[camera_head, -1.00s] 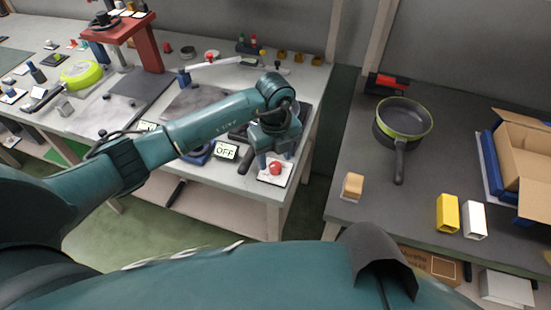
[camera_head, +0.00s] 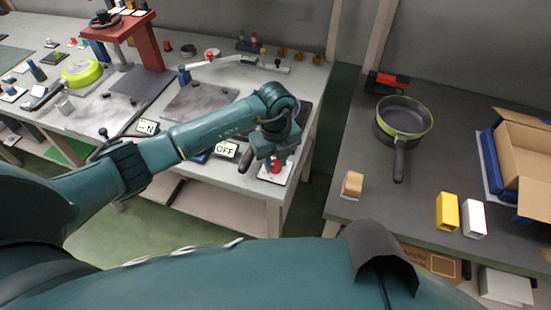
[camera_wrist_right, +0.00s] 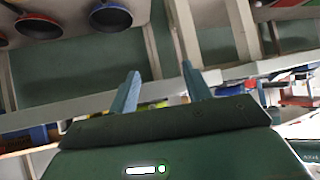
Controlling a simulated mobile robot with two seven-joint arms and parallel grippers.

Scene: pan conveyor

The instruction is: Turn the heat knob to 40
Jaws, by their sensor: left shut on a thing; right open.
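A red knob (camera_head: 276,168) sits on a white plate (camera_head: 279,180) near the front right corner of the left table. My left gripper (camera_head: 275,166) has come down over it from above, and its fingers are shut on the knob, partly hiding it. I cannot read any number or mark on the plate. My right gripper (camera_wrist_right: 160,80) shows in the right wrist view with its two blue fingers apart and nothing between them.
An "OFF" sign (camera_head: 226,149) lies just left of the plate, and an "ON" sign (camera_head: 147,127) is farther left. On the right table are a dark pan (camera_head: 404,116), a wooden block (camera_head: 352,185), a yellow block (camera_head: 447,211) and an open cardboard box (camera_head: 526,150).

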